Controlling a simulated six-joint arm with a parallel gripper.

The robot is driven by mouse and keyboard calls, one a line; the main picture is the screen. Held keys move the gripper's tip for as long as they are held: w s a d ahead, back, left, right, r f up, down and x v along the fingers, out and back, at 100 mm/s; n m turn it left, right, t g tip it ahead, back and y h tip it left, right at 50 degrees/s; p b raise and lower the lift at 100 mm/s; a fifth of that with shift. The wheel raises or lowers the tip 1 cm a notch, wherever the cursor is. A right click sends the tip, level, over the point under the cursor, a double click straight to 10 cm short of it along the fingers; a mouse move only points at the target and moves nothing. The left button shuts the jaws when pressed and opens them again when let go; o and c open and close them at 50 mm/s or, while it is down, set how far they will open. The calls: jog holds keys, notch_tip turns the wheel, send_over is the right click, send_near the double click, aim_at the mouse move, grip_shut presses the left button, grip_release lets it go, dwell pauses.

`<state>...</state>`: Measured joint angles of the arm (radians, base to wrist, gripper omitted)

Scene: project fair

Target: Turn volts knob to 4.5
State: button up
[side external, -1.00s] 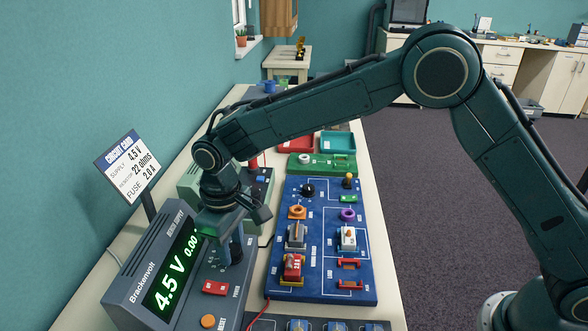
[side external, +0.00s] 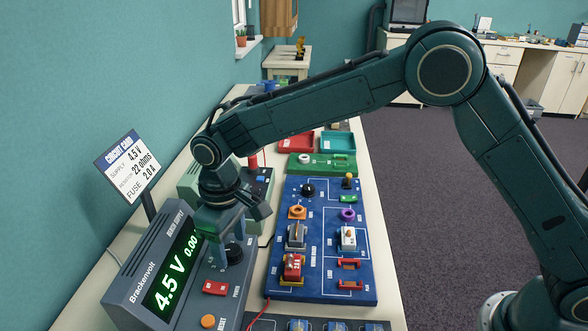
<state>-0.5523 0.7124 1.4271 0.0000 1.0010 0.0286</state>
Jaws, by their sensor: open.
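The grey power supply (side external: 128,290) stands at the lower left. Its green display (side external: 170,277) reads 4.5 V and 0.00. The dark volts knob (side external: 235,252) is on its front panel, partly hidden by my gripper. My gripper (side external: 234,238) is open, just above the knob; whether the fingers still touch it is hard to tell. A circuit card (side external: 128,167) on a stand behind the supply reads supply 4.5 V, resistor 22 ohms, fuse 2.0 A.
A red switch (side external: 215,288) and an orange button (side external: 208,321) sit on the supply's panel. A blue circuit board (side external: 322,280) with several parts lies to the right. Red (side external: 297,143) and teal trays (side external: 338,142) are farther back.

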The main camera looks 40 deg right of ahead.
aim_at(236, 248)
notch_tip(236, 248, up, 13)
dwell(0.6)
jog(key=shift+r, duration=0.1)
jog(key=s+d+r+m+t, duration=0.1)
jog(key=s+d+r+m, duration=0.1)
jog(key=s+d+r, duration=0.5)
jog(key=s+d+r+m+t, duration=0.15)
jog(key=s+d, duration=0.25)
jog(key=d, duration=0.7)
jog(key=s+d+f+m+t, duration=0.1)
jog(key=s+d+f, duration=0.1)
jog(key=s+d, duration=0.3)
jog(key=s+d+f+m+t, duration=0.1)
jog(key=s+d, duration=0.4)
jog(key=s, duration=0.7)
jog(key=shift+s+d+f+t, duration=0.2)
jog(key=shift+f+t, duration=0.35)
jog(key=shift+f, duration=0.3)
